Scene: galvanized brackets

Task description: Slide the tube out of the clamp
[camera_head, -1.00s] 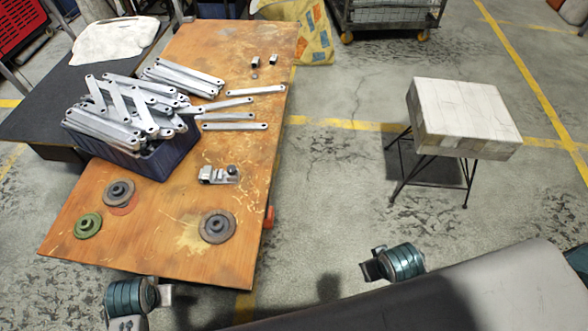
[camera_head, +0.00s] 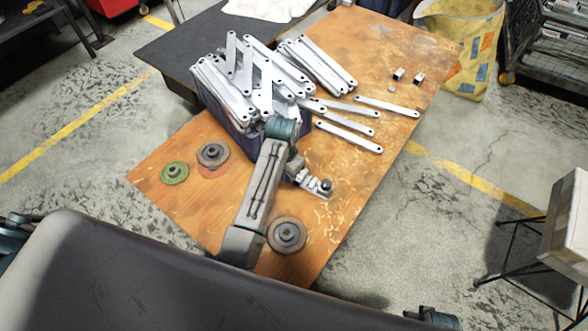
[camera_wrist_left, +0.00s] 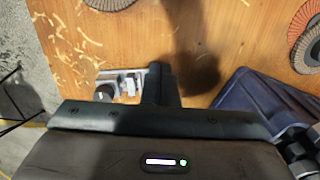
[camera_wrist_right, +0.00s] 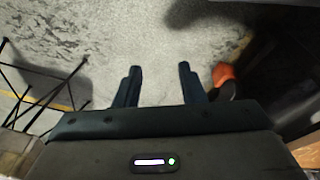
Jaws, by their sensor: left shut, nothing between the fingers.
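The metal clamp (camera_head: 318,187) lies on the wooden table, in front of the blue bin. It has a dark round knob at its right end. In the left wrist view the clamp (camera_wrist_left: 128,80) is partly hidden by my left gripper (camera_wrist_left: 160,84). I cannot clearly tell the tube apart from the clamp's metal parts. My left gripper (camera_head: 295,172) is shut and empty, just beside the clamp's left end; I cannot tell if they touch. My right gripper (camera_wrist_right: 160,80) is open and empty, over the concrete floor away from the table.
The blue bin (camera_head: 232,124) is heaped with galvanized brackets; several more (camera_head: 350,122) lie beside it. Abrasive discs (camera_head: 287,234) sit near the table's front, with a green one (camera_head: 175,173) at left. Small metal pieces (camera_head: 398,74) lie farther back. A stool (camera_head: 570,230) stands at right.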

